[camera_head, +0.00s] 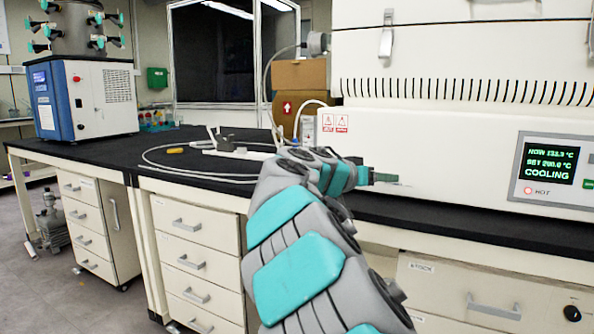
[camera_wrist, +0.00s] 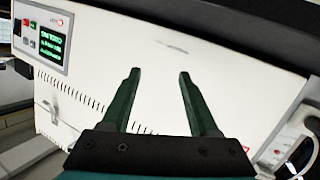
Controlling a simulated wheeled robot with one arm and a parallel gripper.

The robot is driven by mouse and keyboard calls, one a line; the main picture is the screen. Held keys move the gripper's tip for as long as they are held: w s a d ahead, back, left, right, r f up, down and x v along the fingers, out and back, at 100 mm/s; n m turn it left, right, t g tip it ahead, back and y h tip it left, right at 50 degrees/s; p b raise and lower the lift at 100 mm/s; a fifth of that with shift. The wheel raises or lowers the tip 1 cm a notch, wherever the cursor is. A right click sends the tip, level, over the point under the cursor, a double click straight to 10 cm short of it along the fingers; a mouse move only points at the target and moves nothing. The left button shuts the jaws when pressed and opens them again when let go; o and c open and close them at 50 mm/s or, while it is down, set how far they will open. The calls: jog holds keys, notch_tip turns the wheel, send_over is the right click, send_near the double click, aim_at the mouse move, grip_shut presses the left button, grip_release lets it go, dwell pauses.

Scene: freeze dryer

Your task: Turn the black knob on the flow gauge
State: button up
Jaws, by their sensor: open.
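My gripper (camera_head: 385,178) is above the black bench, in front of the lower left part of a large cream oven. In the wrist view its two dark green fingers (camera_wrist: 160,73) are spread apart with nothing between them. A slim white device with a hose (camera_head: 308,126) stands left of the oven, behind my arm. It may be the flow gauge, but I cannot make out a black knob on it. In the wrist view a white fixture with a looped hose (camera_wrist: 292,148) shows at the lower right, partly cut off by the edge.
The cream oven (camera_head: 430,150) fills the right, its display panel (camera_head: 556,170) reading COOLING. The black bench top (camera_head: 120,152) holds a loose cable (camera_head: 165,165) and a blue-white freeze dryer unit (camera_head: 88,98). Brown boxes (camera_head: 300,75) stand behind. Drawers (camera_head: 195,240) are below.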

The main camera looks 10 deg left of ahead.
jog(key=w+a+t, duration=0.1)
jog(key=a, duration=0.3)
jog(key=w+a+t+y, duration=0.1)
jog(key=w+a, duration=0.1)
jog(key=a, duration=0.2)
jog(key=w+a+n+t, duration=0.1)
jog(key=a, duration=0.4)
jog(key=shift+w+f+t+y, duration=0.15)
jog(key=shift+w+t+y, duration=0.15)
jog(key=shift+w+y, duration=0.1)
jog(key=w+a+f+t+y, duration=0.1)
jog(key=a+t+y, duration=0.15)
jog(key=a, duration=0.75)
jog(key=shift+n, duration=0.4)
jog(key=shift+f+p+x, duration=0.1)
jog(key=shift+p+x, duration=0.25)
jog(key=shift+x, duration=1.6)
jog(key=shift+f+p+x, duration=0.15)
jog(key=shift+p+x, duration=0.15)
jog(key=shift+x, duration=1.65)
grip_shut()
